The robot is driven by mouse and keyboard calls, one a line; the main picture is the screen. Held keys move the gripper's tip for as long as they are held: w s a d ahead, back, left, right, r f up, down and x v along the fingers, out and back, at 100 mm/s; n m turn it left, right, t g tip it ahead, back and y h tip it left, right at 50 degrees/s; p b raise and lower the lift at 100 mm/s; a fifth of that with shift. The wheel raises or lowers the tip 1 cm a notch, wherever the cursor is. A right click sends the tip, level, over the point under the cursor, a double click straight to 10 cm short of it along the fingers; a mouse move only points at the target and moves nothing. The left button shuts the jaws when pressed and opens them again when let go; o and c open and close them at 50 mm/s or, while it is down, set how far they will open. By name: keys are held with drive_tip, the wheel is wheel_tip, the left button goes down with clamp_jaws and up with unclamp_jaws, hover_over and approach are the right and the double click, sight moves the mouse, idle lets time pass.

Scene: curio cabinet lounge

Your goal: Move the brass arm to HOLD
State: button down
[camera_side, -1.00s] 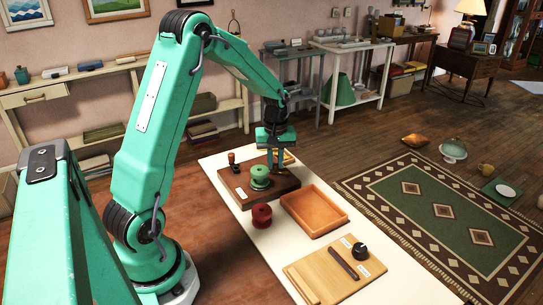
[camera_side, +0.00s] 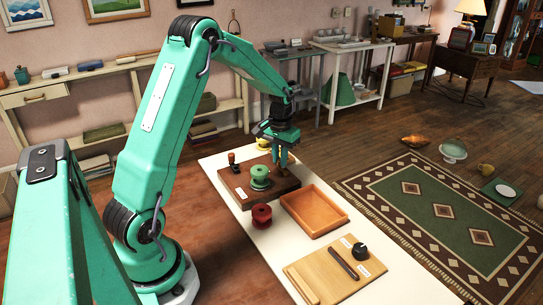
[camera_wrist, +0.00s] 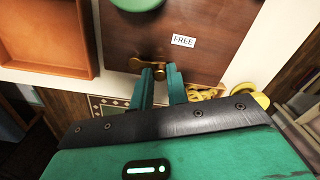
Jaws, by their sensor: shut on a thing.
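The brass arm (camera_wrist: 137,63) is a small brass lever on the dark wooden board (camera_wrist: 115,35). It lies at the edge of the board near a white label reading FREE. My gripper (camera_wrist: 158,73) has its two green fingers at the lever, closed on it, with a brass end showing past the left fingertip. In the side view, my gripper (camera_side: 284,160) is tilted at the far right corner of the board; the lever is hidden or too small to make out there. A small label (camera_side: 240,192) on the board's near side is too small to read. I see no readable HOLD.
A green spool (camera_side: 260,177) stands on the board, beside a dark-knobbed handle (camera_side: 232,160). A yellow spool (camera_side: 263,143) is behind the board and a red spool (camera_side: 261,215) in front. An empty orange tray (camera_side: 335,228) and a light wooden board (camera_side: 310,277) lie nearer.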

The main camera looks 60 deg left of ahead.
drive_tip(key=shift+w+m, duration=0.3)
drive_tip(key=shift+m, duration=0.5)
drive_tip(key=shift+w+m, duration=0.25)
drive_tip(key=shift+m, duration=0.55)
drive_tip(key=c, duration=1.4)
unclamp_jaws()
drive_tip(key=shift+o, duration=0.2)
wheel_tip(320, 180, up, 8)
drive_tip(key=shift+f, duration=0.1)
